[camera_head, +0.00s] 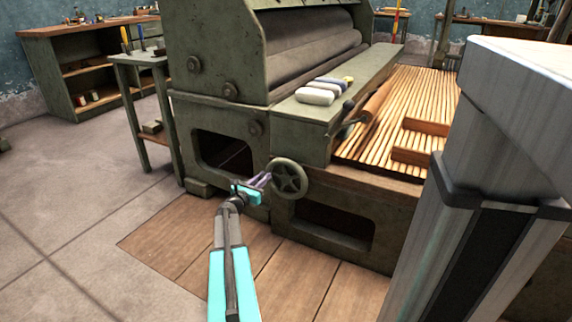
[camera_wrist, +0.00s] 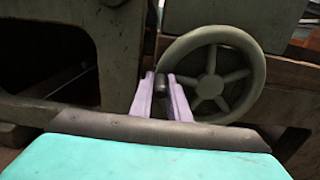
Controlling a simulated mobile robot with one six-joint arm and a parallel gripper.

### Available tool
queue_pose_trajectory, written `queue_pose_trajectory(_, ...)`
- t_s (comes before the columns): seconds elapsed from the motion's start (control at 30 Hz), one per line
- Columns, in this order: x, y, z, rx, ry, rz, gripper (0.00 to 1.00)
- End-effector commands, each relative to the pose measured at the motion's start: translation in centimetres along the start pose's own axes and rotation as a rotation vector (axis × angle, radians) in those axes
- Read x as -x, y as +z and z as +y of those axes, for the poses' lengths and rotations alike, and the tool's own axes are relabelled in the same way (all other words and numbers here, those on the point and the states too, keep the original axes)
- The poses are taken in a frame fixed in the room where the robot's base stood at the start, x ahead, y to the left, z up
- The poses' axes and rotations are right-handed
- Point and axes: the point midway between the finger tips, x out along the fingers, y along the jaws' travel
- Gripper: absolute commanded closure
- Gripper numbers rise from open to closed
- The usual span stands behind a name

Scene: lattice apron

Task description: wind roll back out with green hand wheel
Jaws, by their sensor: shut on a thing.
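The green hand wheel (camera_head: 289,178) is on the front of the green machine, low at its near corner. My gripper (camera_head: 266,178) is at the left of the wheel.
The green machine frame (camera_head: 257,128) has dark openings beside and below the wheel. Pale rounded blocks (camera_head: 316,95) lie on its ledge, beside a slatted wooden bed (camera_head: 405,105). A small green side table (camera_head: 137,58) stands at left. The floor at left is clear.

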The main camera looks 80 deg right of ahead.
Motion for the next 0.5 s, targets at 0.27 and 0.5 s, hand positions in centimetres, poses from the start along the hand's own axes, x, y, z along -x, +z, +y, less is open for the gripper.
queue_pose_trajectory(0.27, -0.04, -1.24, 0.25, -0.004, 0.004, 0.004, 1.0)
queue_pose_trajectory(0.5, -0.03, -1.43, 0.17, -0.003, 0.004, 0.005, 1.0)
